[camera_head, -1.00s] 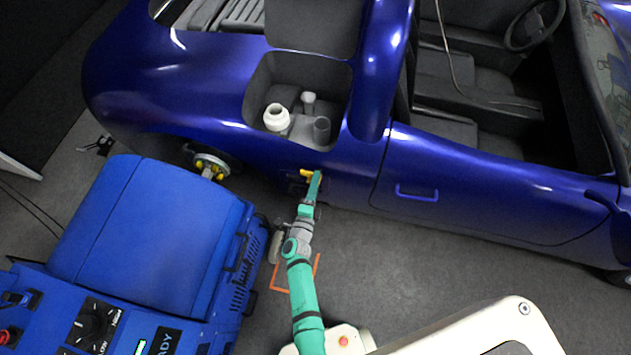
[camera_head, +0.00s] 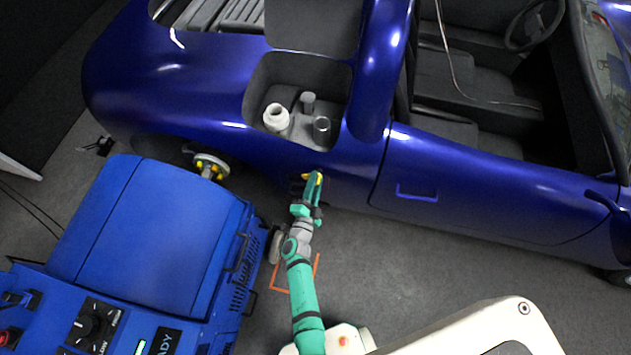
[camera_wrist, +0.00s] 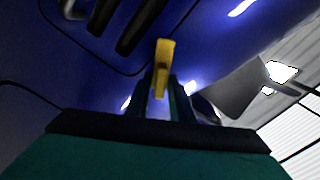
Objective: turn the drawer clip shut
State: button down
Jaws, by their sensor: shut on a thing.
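The yellow clip (camera_head: 319,179) is on the side of the blue car, below the open bay. In the wrist view the yellow clip (camera_wrist: 164,62) stands upright between my fingers. My gripper (camera_head: 313,187) reaches the car's side and is shut on the clip; the fingers also show in the wrist view (camera_wrist: 162,95). The fingers cover part of the clip in the head view. Dark bars and a thin panel outline lie beside the clip in the wrist view; I cannot tell which part is the drawer.
The blue car (camera_head: 480,190) fills the back. A blue dynamometer machine (camera_head: 150,235) stands at the left, close to my arm, facing a wheel hub (camera_head: 211,166). An orange floor mark (camera_head: 285,288) lies under my arm.

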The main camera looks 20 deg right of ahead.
jog(key=n, duration=1.1)
jog(key=shift+s+f, duration=0.1)
jog(key=shift+n, duration=0.5)
jog(key=c, duration=1.8)
grip_release()
jog(key=v, duration=1)
jog(key=shift+s+a, duration=0.25)
jog(key=shift+s, duration=0.05)
